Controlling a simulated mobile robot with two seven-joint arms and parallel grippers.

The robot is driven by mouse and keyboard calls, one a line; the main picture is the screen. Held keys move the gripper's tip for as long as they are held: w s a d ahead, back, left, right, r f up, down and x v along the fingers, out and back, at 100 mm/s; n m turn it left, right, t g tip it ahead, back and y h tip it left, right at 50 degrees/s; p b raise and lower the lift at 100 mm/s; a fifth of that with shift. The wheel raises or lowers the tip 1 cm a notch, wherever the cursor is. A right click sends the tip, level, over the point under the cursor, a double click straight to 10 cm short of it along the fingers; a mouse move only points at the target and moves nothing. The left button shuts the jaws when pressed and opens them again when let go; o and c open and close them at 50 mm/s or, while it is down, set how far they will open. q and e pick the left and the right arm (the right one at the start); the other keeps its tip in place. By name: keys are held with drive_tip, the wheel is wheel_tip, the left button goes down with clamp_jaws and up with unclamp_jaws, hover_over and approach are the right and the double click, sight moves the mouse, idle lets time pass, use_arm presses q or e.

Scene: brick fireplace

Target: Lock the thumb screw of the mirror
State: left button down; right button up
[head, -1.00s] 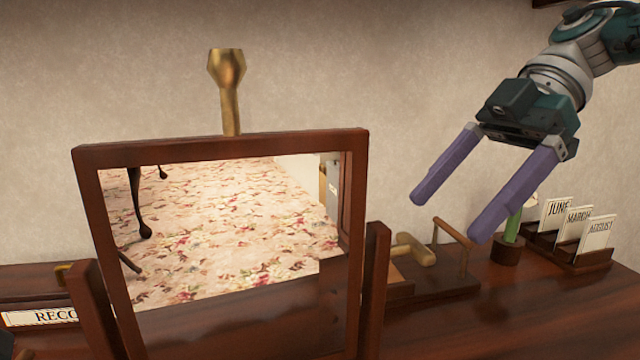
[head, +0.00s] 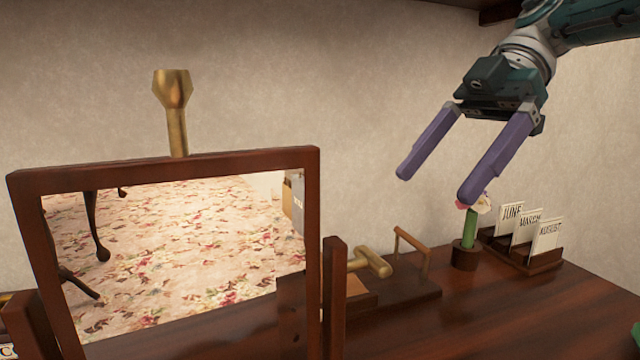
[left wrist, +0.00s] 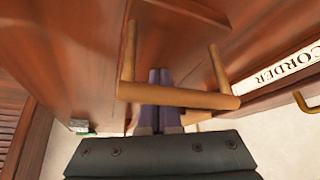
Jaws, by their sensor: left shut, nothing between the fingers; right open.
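The mirror (head: 165,155) has a dark wooden frame between two posts on the desk, and its glass reflects a floral carpet. A brass T-shaped piece, apparently the thumb screw (head: 372,262), sticks out beside the right post (head: 335,300). My right gripper (head: 437,185) is open and empty in the air, above and to the right of that piece. My left gripper (left wrist: 158,78) shows only in the left wrist view, its purple fingers together with nothing between them. A wooden bar handle (left wrist: 178,95) crosses in front of these fingers there; I cannot tell whether they touch it.
A brass flared piece (head: 173,100) rises above the mirror's top edge. A wooden stand with a handle (head: 412,252), a small potted plant (head: 468,240) and a month-card holder (head: 535,260) stand to the right. A label (left wrist: 290,65) reads "CORDER".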

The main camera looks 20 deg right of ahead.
use_arm(q)
drive_tip(key=shift+r+p, duration=3.05)
drive_tip(key=shift+p, duration=0.2)
drive_tip(key=shift+f, duration=0.1)
